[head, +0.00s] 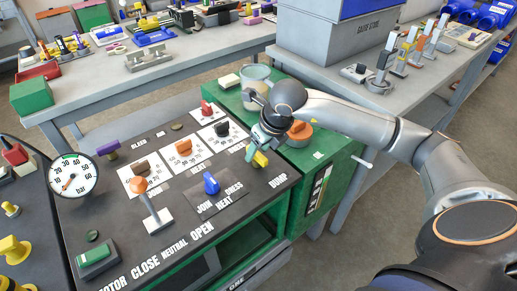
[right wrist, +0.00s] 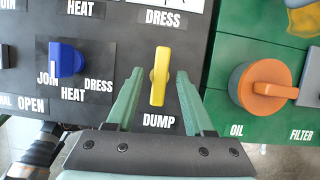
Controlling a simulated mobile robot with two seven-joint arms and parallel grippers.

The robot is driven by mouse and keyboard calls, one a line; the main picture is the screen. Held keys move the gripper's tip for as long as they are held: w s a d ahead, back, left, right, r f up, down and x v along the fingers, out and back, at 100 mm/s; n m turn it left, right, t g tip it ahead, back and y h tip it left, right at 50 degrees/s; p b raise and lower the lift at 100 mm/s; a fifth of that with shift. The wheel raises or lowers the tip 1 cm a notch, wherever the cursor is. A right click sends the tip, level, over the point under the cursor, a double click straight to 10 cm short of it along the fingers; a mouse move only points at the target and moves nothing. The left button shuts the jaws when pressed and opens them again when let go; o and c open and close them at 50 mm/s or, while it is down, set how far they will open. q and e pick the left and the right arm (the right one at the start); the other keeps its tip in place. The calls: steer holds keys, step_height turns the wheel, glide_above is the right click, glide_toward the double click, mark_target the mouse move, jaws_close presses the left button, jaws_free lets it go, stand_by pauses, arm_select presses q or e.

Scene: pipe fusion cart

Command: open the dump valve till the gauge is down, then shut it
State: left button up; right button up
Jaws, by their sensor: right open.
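The yellow dump valve handle (head: 259,159) sits at the right side of the black panel. In the right wrist view the yellow handle (right wrist: 160,76) stands upright in the picture, just above the DUMP label. My right gripper (head: 256,151) is over it; in the wrist view its green fingers (right wrist: 160,73) are open, one on each side of the handle, with a gap on both sides. The round white gauge (head: 73,175) stands at the panel's left. Its red needle points down-left, too small to read exactly. My left gripper is not in view.
A blue selector knob (head: 211,183) is left of the valve, with an orange-ball lever (head: 139,186) farther left. An orange oil cap (head: 300,131) stands on the green housing to the right. A clear container (head: 256,82) is behind my right gripper.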

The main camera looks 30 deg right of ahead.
steer(key=v, duration=1.2)
steer(key=shift+r+p, duration=0.2)
steer(key=shift+p, duration=0.15)
steer(key=shift+s, duration=0.1)
